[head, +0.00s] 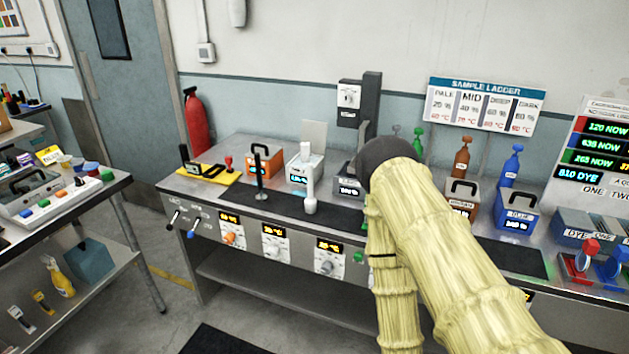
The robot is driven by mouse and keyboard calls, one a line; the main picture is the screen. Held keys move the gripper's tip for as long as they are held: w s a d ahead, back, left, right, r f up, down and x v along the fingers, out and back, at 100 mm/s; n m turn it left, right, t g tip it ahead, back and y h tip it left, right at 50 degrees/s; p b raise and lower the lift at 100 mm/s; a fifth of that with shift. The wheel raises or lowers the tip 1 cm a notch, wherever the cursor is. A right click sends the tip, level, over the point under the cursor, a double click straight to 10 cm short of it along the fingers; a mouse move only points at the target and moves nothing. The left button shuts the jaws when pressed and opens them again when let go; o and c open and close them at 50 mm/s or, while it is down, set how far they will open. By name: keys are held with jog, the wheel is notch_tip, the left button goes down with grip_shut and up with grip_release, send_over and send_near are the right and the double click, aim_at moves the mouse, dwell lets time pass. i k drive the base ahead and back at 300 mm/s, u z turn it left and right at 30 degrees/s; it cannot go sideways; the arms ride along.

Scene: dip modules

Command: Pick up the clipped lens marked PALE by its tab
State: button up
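I cannot read the word PALE on any lens from here. A clipped lens with a red tab (582,257) stands at the far right of the bench, with a round glass below the tab. A second one with a blue tab (611,264) stands beside it, partly cut by the picture edge. My arm, in a pale yellow ribbed cover, rises from the lower right to a dark rounded joint over the middle of the bench. My gripper is not visible, so its opening and anything in it are hidden.
Coloured bottles (510,166) stand behind. A sample ladder sign (484,105) marked PALE hangs above.

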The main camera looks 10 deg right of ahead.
aim_at(305, 147)
jog(key=z, duration=0.05)
jog(key=k, duration=0.5)
jog(key=u, duration=1.15)
jog(key=i, duration=1.35)
jog(key=z, duration=0.3)
